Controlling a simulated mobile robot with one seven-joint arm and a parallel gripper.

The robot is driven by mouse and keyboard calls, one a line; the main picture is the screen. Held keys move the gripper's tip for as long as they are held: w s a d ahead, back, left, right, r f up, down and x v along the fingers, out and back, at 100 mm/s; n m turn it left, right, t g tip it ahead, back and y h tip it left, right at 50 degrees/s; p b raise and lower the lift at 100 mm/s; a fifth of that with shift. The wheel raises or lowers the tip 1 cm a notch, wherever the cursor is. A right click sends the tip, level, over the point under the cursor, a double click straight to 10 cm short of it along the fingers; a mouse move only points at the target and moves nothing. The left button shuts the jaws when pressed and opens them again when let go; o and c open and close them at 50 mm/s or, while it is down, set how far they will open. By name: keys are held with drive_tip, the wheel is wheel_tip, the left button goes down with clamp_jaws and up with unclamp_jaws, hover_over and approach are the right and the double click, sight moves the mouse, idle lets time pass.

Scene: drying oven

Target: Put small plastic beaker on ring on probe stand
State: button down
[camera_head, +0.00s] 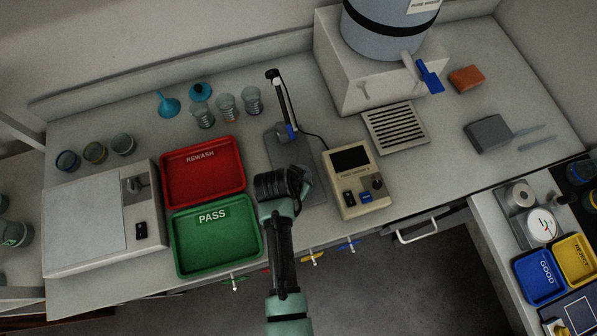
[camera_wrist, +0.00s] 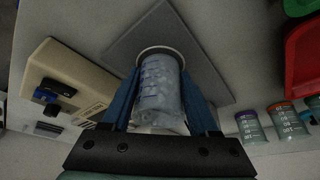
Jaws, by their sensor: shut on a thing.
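My gripper shows in the wrist view (camera_wrist: 163,88), its blue fingers shut on a small clear plastic beaker (camera_wrist: 160,95) with printed markings. A pale ring-shaped edge (camera_wrist: 160,50) surrounds the beaker's far end. I cannot tell whether it is the stand's ring or the beaker's own rim. The probe stand's grey base plate (camera_wrist: 125,45) lies beyond the beaker. In the head view, the probe stand (camera_head: 284,105) rises behind my wrist, which hides the held beaker and part of the base plate (camera_head: 315,190).
The beige meter (camera_head: 356,182) stands right of the stand, with a cable between them. The red REWASH tray (camera_head: 203,183) and green PASS tray (camera_head: 218,255) lie left. Several beakers (camera_head: 226,106) stand behind the red tray. A drain grille (camera_head: 395,128) lies farther right.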

drive_tip(key=shift+f, duration=0.2)
drive_tip(key=shift+c, duration=0.8)
unclamp_jaws()
drive_tip(key=shift+r, duration=0.1)
